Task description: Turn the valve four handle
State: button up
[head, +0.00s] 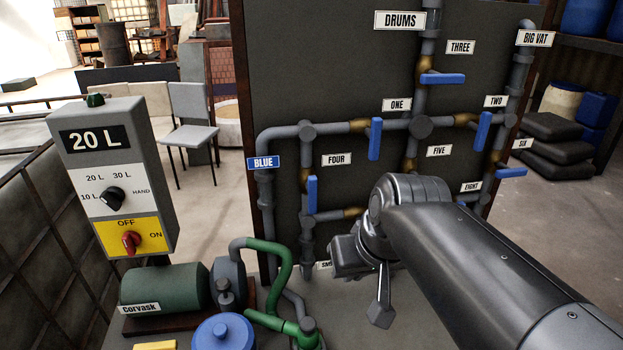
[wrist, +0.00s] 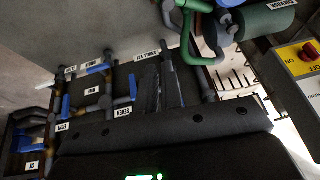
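The valve four handle (head: 312,194) is a blue lever beside the FOUR label (head: 336,160) in the head view. It hangs upright, in line with the grey vertical pipe behind it. My gripper (head: 380,308) is low, to the right of the handle and below it, apart from it. One grey finger points down; the other cannot be made out, so its opening is unclear. In the wrist view the dark hand fills the bottom, and I cannot tell which blue lever there is valve four.
Other blue levers stand close by, including one near ONE (head: 375,139) and one near THREE (head: 442,79). A green pump (head: 165,288) with green pipes sits below at left. A grey control box (head: 112,175) stands at far left.

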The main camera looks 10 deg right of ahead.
jog(key=w+r, duration=0.1)
jog(key=w, duration=0.2)
jog(key=w+d+r+y, duration=0.1)
jog(key=w, duration=0.3)
jog(key=w+d+r+y, duration=0.1)
jog(key=w, duration=0.2)
jog(key=shift+w+r+g, duration=0.25)
jog(key=shift+w+g, duration=0.05)
jog(key=shift+w, duration=0.1)
grip_shut()
jog(key=n+y, duration=0.1)
jog(key=y, duration=0.2)
send_near(311, 191)
jog(key=d+f, duration=0.3)
jog(key=d, duration=0.1)
jog(key=x, duration=0.9)
jog(key=shift+a+f, duration=0.2)
jog(key=shift+f, duration=0.05)
